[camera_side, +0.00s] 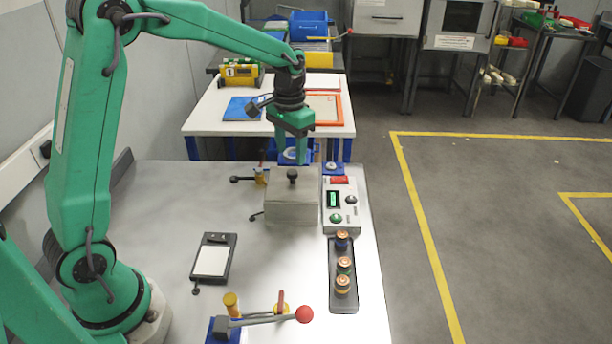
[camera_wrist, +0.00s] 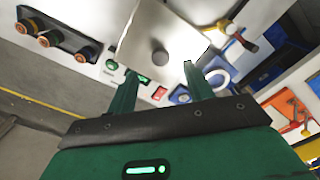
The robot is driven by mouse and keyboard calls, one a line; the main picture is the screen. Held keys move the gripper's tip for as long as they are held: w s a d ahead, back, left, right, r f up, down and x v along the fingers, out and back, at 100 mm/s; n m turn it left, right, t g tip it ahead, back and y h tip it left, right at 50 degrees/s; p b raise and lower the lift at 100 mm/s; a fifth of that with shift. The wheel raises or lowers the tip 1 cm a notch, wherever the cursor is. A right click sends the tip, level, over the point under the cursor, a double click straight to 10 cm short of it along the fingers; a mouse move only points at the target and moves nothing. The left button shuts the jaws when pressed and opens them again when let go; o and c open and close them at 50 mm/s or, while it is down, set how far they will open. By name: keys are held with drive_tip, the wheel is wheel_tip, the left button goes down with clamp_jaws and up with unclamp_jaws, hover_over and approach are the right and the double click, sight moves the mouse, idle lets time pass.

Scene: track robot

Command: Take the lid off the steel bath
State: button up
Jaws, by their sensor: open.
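The steel bath (camera_side: 290,210) is a grey box near the far end of the work table. My gripper (camera_side: 302,157) hangs just above and behind the knob in the side view. In the wrist view my gripper (camera_wrist: 159,68) has its two green fingers apart, with nothing held between them. The inside of the bath is hidden.
A control box (camera_side: 340,205) with buttons stands right of the bath, and a dark tray (camera_side: 343,280) with several capped jars lies nearer. A black-framed pad (camera_side: 213,259) and a red-knobbed lever (camera_side: 303,314) are in front. The table's left part is clear.

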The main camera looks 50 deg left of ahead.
sight(293, 171)
drive_tip(key=shift+f, duration=1.05)
drive_tip(key=shift+f, duration=0.1)
drive_tip(key=shift+w+f, duration=0.15)
drive_tip(key=shift+f, duration=2.35)
drive_tip(key=shift+c, duration=0.2)
drive_tip(key=c, duration=1.1)
